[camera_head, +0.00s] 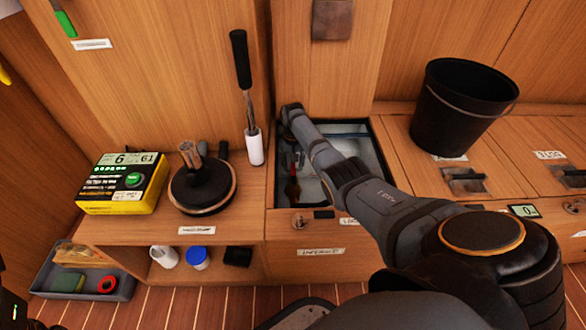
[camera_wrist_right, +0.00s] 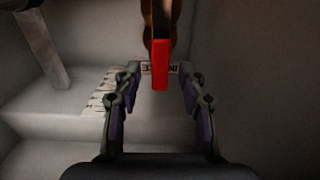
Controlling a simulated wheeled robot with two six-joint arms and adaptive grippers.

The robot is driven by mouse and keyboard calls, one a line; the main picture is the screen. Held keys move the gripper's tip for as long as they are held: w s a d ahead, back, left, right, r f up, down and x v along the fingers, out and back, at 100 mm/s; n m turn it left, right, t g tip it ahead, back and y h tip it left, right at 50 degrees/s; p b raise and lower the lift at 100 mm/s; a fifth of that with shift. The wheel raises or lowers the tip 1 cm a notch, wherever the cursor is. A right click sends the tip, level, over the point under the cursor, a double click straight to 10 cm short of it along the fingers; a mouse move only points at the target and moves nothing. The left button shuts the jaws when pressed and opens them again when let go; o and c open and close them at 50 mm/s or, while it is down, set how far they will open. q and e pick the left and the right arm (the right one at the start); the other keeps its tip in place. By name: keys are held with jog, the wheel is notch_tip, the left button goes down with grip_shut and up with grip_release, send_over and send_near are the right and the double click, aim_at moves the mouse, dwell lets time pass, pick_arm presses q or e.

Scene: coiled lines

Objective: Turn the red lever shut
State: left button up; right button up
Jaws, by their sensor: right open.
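The red lever (camera_head: 292,190) shows inside the open compartment in the head view, partly in shadow. In the right wrist view the lever's red end (camera_wrist_right: 160,64) hangs down from a brownish metal part (camera_wrist_right: 160,15). My right gripper (camera_wrist_right: 160,72) is open, with one finger to each side of the lever's red end. I cannot tell whether either finger touches it. In the head view my right arm reaches over the compartment and its wrist (camera_head: 291,112) bends down inside; the fingers are hard to make out there. My left gripper is not in view.
The compartment's light walls and front edge (camera_head: 322,227) are close around the wrist. A pipe (camera_wrist_right: 42,48) stands left of the gripper in the wrist view. A black bucket (camera_head: 462,105) stands on the bench at right.

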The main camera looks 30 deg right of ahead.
jog(key=shift+c, duration=0.6)
grip_shut()
jog(key=shift+r, duration=0.1)
